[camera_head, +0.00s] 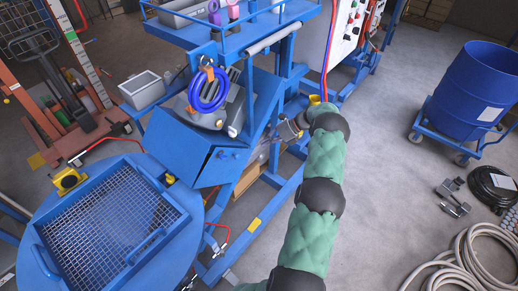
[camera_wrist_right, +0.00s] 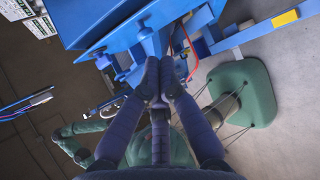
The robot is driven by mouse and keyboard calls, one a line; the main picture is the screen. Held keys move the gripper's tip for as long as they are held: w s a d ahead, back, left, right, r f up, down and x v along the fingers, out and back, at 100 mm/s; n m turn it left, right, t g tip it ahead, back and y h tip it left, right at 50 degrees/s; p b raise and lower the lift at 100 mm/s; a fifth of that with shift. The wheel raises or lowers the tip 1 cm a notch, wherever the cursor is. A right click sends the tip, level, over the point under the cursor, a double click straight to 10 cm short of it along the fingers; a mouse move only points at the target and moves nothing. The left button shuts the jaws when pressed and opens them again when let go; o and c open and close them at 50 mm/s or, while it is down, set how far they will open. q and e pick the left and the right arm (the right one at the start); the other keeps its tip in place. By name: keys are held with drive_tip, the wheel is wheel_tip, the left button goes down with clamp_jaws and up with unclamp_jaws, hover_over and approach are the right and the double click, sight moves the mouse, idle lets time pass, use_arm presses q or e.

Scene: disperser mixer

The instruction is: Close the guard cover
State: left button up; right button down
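I take the guard cover to be the blue angled metal hood (camera_head: 183,146) at the machine's middle, but I cannot be sure. Its flat front panel tilts down toward the round vessel. My right gripper (camera_head: 287,127) is just right of the hood, at the end of my green arm. In the right wrist view its dark fingers (camera_wrist_right: 161,68) come together at the tips beside blue machine parts (camera_wrist_right: 122,28). They look shut; whether a thin blue part is between them is unclear. My left gripper is not in view.
A round blue vessel (camera_head: 190,238) with a mesh grate (camera_head: 110,222) stands at the front left. A coiled blue hose (camera_head: 208,90) hangs above the hood. A blue drum (camera_head: 470,85) on a wheeled cart and coiled hoses (camera_head: 465,255) are at right.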

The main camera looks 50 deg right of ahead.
drive_tip(key=s+a+f+n+t+h+b, duration=0.2)
drive_tip(key=s+a+h+b, duration=0.25)
drive_tip(key=h+b, duration=0.55)
drive_tip(key=y+b, duration=0.2)
drive_tip(key=b, duration=0.3)
approach(245, 153)
drive_tip(key=s+f+x, duration=0.1)
drive_tip(key=x, duration=0.3)
drive_tip(key=shift+w+r, duration=0.1)
drive_tip(key=shift+w, duration=0.75)
